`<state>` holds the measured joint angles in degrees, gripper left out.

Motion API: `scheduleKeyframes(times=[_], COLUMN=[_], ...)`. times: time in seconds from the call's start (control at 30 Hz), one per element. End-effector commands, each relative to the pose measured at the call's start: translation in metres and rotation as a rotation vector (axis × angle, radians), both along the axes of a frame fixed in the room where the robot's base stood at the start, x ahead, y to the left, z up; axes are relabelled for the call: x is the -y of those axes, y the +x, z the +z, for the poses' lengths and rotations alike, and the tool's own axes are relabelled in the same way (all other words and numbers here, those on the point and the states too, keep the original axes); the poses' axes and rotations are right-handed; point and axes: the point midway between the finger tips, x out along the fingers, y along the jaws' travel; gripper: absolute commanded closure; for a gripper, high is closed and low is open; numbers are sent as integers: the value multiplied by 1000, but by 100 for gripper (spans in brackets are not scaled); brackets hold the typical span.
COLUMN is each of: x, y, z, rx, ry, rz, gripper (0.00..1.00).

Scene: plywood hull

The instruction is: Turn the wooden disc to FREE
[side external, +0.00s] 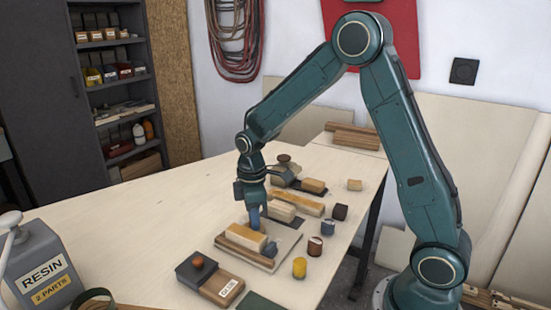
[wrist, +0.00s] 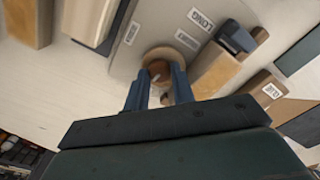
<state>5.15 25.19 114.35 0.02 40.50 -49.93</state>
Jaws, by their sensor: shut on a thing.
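The round wooden disc (wrist: 160,54) shows in the wrist view on a pale grey plate (wrist: 128,62). A small whitish mark shows on its near side. My gripper (wrist: 160,82) is shut on the disc, with one blue finger on each side. The fingers hide part of its near edge. Small labels lie around the disc; one reads LONG (wrist: 201,19), and two others (wrist: 187,40) (wrist: 132,32) are too small to read. I cannot tell which label the disc faces. In the side view my gripper (side external: 254,221) points down at the bench, and I cannot make out the disc.
Wooden blocks (side external: 246,237) stand close around my gripper. A resin can (side external: 45,265) stands at left. The bench's left middle is clear.

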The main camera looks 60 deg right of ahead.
Motion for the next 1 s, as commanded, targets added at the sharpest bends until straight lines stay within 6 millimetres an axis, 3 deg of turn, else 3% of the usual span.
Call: scheduleKeyframes(times=[1.0], x=[1], y=[2], z=[1], rx=[4], ry=[1], rz=[-904], gripper=[98])
